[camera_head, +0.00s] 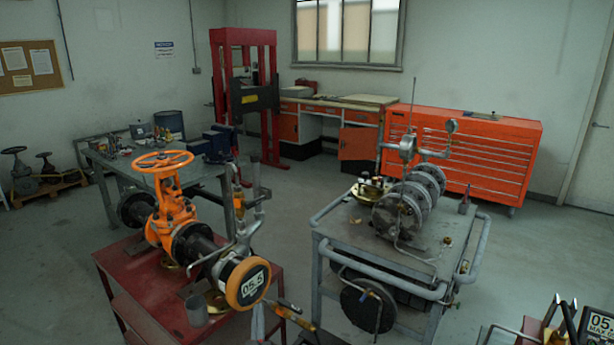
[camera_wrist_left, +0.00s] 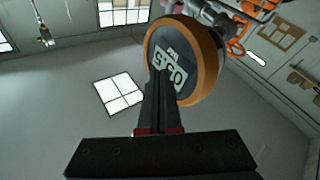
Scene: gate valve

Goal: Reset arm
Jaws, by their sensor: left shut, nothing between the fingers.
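My left gripper shows best in the left wrist view (camera_wrist_left: 161,82). Its dark fingers are together with nothing between them. They point towards a round, orange-rimmed disc (camera_wrist_left: 180,60) with a dark face and a white label. The fingertips overlap the disc's face in that view, and I cannot tell whether they touch it. In the head view this disc (camera_head: 247,284) sits at the near end of an orange gate valve (camera_head: 172,215) with an orange handwheel (camera_head: 162,161). I cannot clearly make out the left gripper in the head view. My right gripper is not in view.
The valve stands on a red table (camera_head: 140,285). A grey cart (camera_head: 345,232) with pipe flanges stands right of it, with a floor gap between. A workbench (camera_head: 205,172), a red press frame (camera_head: 243,85) and an orange tool cabinet (camera_head: 480,155) stand behind.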

